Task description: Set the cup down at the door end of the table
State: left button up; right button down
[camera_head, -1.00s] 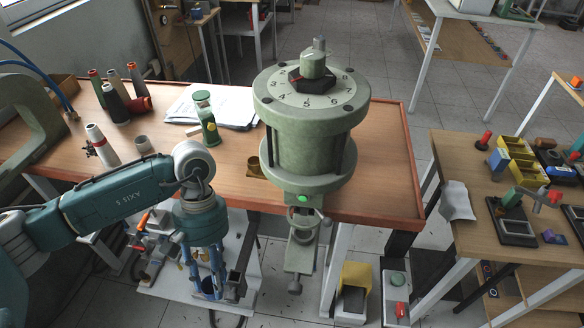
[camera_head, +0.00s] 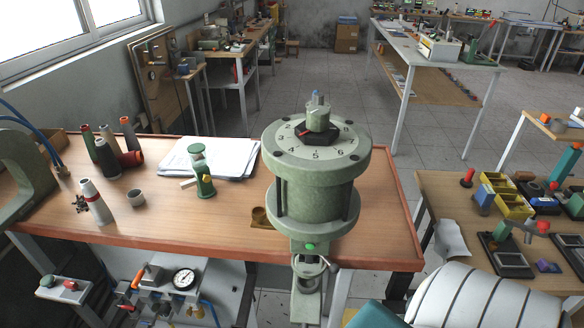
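The wooden table (camera_head: 228,238) with a red-brown edge runs across the view. A small open grey cup-like piece (camera_head: 136,198) stands on it at the left, beside a white and grey cone (camera_head: 95,202). A small brass cup-like piece (camera_head: 260,217) sits near the front edge, just left of the large green round machine (camera_head: 316,185). I cannot tell which of these, if either, is the task's cup. Neither gripper is in view, so whether one holds anything is hidden.
A green bottle-shaped part (camera_head: 201,172) stands before white papers (camera_head: 182,158). Dark, green and red cones (camera_head: 107,158) fill the back left. Bare tabletop lies at front left and right of the machine. A tan panel (camera_head: 155,78), possibly a door, stands behind at left.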

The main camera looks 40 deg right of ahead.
aim_at(378, 232)
jog(key=k+l+u, duration=0.3)
jog(key=u, duration=0.2)
jog(key=k+l+u, duration=0.15)
jog(key=k+u, duration=0.3)
jog(key=k+l+u, duration=0.1)
jog(key=k+u, duration=0.15)
jog(key=u, duration=0.25)
jog(key=k+l+u, duration=0.15)
jog(key=k+u, duration=0.55)
jog(key=k, duration=0.15)
jog(key=k+u, duration=0.35)
jog(key=k+z, duration=0.15)
jog(key=z, duration=1.95)
